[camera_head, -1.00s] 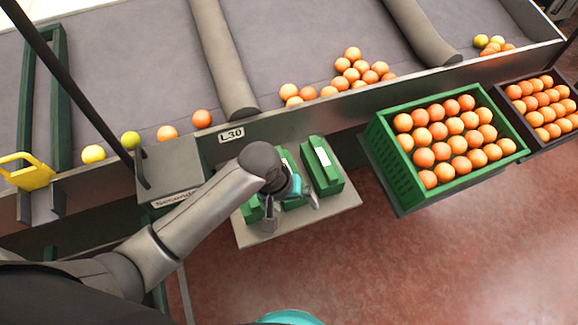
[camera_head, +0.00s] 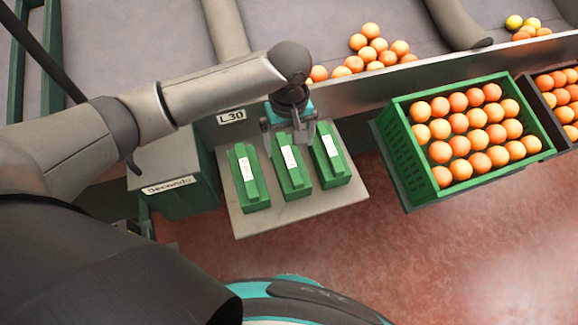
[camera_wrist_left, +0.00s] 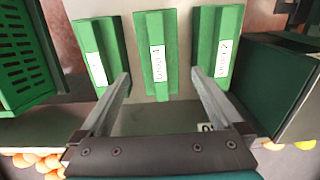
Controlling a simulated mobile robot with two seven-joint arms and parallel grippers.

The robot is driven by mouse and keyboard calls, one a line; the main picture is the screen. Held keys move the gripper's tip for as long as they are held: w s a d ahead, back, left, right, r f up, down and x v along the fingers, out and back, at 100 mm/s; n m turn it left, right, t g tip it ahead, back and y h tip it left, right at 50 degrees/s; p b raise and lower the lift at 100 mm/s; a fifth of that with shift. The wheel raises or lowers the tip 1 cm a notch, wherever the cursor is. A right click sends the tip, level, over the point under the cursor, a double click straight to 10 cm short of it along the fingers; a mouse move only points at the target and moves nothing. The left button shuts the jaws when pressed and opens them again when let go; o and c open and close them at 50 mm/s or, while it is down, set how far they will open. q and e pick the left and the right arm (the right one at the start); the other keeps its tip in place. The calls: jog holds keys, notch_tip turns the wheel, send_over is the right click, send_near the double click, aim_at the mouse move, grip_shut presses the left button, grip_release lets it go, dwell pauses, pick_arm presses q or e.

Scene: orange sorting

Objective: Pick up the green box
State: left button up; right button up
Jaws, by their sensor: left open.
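Three green boxes with white labels lie side by side on a grey shelf (camera_head: 290,222): a left one (camera_head: 254,196), a middle one (camera_head: 293,184) and a right one (camera_head: 330,170). My left gripper (camera_head: 289,137) is at the far end of the middle box, open and empty. In the left wrist view, its fingers (camera_wrist_left: 160,78) straddle the line of the middle box (camera_wrist_left: 157,75), with the other two boxes outside them. I cannot tell how high the fingertips are above the shelf. My right gripper is not in view.
A green crate of oranges (camera_head: 411,158) stands right of the shelf, with a dark crate (camera_head: 547,118) beyond it. A green bin labelled "Seconds" (camera_head: 180,196) stands to the left. The conveyor's metal edge (camera_head: 440,68) runs behind. Red floor lies in front.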

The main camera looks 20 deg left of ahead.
aim_at(289, 157)
pick_arm(q)
notch_tip(289, 157, down, 3)
jog(key=shift+f+b, duration=0.1)
jog(key=shift+b, duration=0.3)
jog(key=f, duration=0.1)
jog(key=f+b, duration=0.1)
jog(key=f, duration=0.1)
jog(key=f+b, duration=0.1)
jog(key=f, duration=0.1)
jog(key=shift+w+f, duration=0.1)
jog(key=shift+w, duration=0.15)
jog(key=shift+c, duration=0.2)
jog(key=shift+a, duration=0.1)
jog(key=c, duration=1.4)
